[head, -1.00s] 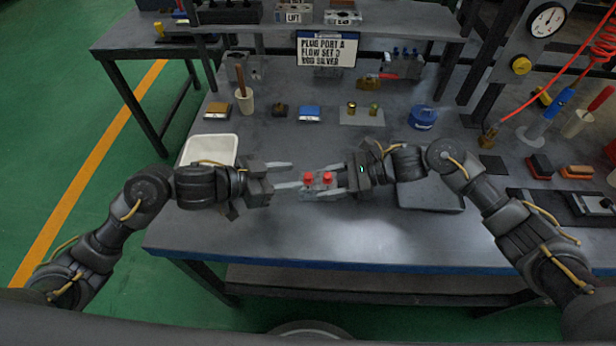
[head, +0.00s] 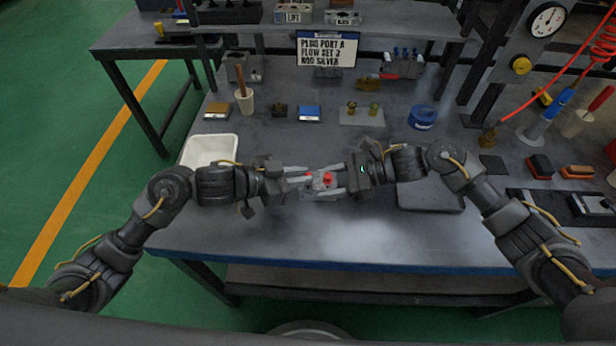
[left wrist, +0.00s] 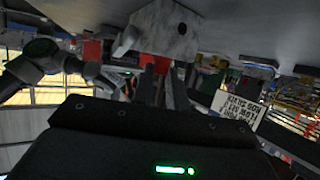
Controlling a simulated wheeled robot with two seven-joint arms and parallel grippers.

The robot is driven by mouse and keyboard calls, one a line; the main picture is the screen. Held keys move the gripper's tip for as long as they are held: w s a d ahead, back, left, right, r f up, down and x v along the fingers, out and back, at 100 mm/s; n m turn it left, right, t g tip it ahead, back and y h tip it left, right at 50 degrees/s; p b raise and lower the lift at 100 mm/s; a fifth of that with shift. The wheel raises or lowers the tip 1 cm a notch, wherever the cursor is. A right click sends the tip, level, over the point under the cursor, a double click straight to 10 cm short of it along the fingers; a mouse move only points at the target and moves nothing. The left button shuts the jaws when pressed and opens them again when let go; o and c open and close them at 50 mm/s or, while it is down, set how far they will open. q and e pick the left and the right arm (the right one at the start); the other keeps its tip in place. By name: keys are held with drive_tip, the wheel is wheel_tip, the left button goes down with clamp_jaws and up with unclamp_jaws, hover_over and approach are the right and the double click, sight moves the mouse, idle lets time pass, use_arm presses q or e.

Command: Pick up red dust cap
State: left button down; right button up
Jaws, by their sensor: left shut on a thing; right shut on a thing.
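A silver-grey valve block (head: 322,189) is held above the bench by my right gripper (head: 338,184), which is shut on it from the right. The block also shows close up in the left wrist view (left wrist: 160,28). One red dust cap (head: 327,178) stands clear on the block's top. The other red dust cap (left wrist: 156,63) sits between my left gripper's fingers (left wrist: 158,82) in the left wrist view, against the block. In the head view, my left gripper (head: 304,180) reaches in from the left, shut on this cap and mostly hiding it.
A white tray (head: 187,158) lies behind my left arm, and a dark grey tray (head: 432,203) lies below my right arm. A sign (head: 326,50) reads plug port A, flow set 3, rod silver. Parts line the bench's back. The front of the bench is clear.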

use_arm(q)
wheel_tip(320, 180, up, 10)
idle(0.6)
use_arm(e)
drive_tip(key=o, duration=1.5)
drive_tip(key=shift+c, duration=0.2)
drive_tip(key=shift+d, duration=0.1)
drive_tip(key=v, duration=1.1)
drive_tip(key=shift+d+r, duration=0.25)
drive_tip(key=shift+d, duration=0.1)
